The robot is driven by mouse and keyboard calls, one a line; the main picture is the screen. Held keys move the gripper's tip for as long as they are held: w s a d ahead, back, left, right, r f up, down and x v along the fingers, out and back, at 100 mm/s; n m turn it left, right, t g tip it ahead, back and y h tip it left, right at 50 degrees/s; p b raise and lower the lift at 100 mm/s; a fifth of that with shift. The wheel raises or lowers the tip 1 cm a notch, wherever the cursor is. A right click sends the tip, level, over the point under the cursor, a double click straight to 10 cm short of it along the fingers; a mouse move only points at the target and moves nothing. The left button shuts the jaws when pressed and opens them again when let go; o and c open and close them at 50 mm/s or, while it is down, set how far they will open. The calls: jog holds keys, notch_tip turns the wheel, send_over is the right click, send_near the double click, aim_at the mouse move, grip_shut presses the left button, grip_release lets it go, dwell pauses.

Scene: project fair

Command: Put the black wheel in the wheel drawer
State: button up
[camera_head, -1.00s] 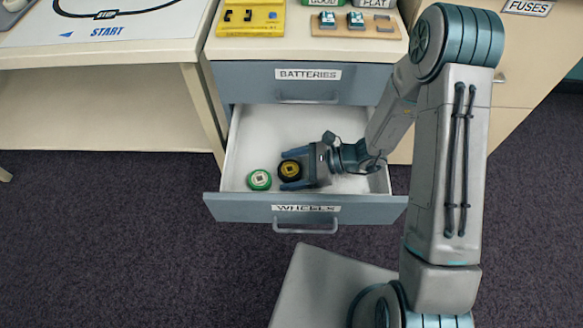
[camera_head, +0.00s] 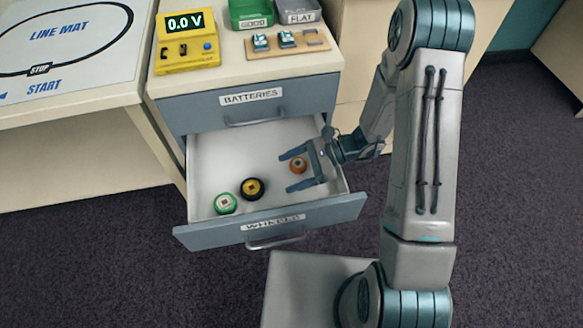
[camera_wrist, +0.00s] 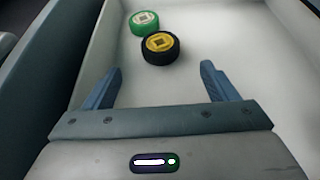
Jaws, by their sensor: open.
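The black wheel (camera_head: 253,189) with a yellow hub lies on the floor of the open wheel drawer (camera_head: 290,222), whose front is labelled WHEELS. It also shows in the wrist view (camera_wrist: 160,48), beyond my fingertips and touching nothing of the gripper. A green wheel (camera_head: 225,203) lies close beside it, to its left. My gripper (camera_head: 288,170) is open over the right part of the drawer, apart from the black wheel.
The shut BATTERIES drawer (camera_head: 190,117) is just above the open drawer. On top stand a yellow meter (camera_head: 187,55) reading 0.0 V, a green GOOD bin (camera_head: 250,14), a grey FLAT bin (camera_head: 298,12) and a board (camera_head: 310,46) with batteries. The line mat (camera_head: 60,50) lies left.

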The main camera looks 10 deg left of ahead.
jog(key=s+d+r+n+t+h, duration=0.2)
jog(key=s+d+r+n+h, duration=0.2)
jog(key=d+r, duration=0.5)
jog(key=s+d+r+n+t+h, duration=0.3)
jog(key=s+d+r+n+h, duration=0.2)
jog(key=d+r+n+h, duration=0.4)
jog(key=shift+d+r+n, duration=0.5)
jog(key=shift+r+n, duration=0.35)
jog(key=shift+n, duration=0.05)
